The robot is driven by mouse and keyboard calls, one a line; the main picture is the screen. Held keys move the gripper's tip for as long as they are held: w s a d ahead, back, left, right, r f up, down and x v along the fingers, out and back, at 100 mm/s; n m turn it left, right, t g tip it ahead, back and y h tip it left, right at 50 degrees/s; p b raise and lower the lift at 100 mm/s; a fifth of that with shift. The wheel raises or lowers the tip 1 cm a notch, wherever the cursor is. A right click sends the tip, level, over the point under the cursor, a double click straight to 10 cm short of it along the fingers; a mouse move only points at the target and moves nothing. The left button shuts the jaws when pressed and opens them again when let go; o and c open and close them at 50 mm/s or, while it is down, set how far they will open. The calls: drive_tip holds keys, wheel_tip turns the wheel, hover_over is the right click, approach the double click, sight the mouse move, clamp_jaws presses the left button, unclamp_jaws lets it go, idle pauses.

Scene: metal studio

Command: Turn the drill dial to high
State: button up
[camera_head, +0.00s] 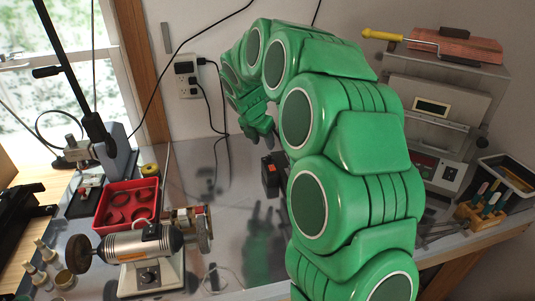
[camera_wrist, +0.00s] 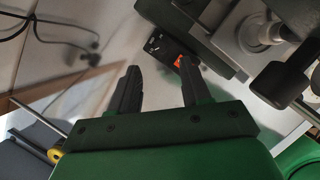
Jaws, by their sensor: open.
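My gripper (camera_head: 265,136) is at the end of my green arm, above the back of the metal bench. In the wrist view its two dark fingers (camera_wrist: 158,68) are apart, with nothing between them. A small black control box (camera_wrist: 160,46) with white marks and an orange-red switch (camera_wrist: 180,61) lies just beyond the fingertips, apart from them. The same black box (camera_head: 270,175) seems to show in the head view below the gripper, partly hidden by my arm. White marks on the box may belong to the dial; its setting is too small to read.
A silver bench motor (camera_head: 140,247) stands at the front left, near a red tray (camera_head: 126,206). A wall outlet (camera_head: 187,80) with cables is at the back. A grey machine (camera_head: 440,110) is at the right. Clear metal bench (camera_head: 232,215) lies left of my arm.

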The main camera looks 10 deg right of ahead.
sight(269, 156)
drive_tip(key=shift+x, duration=3.8)
clamp_jaws()
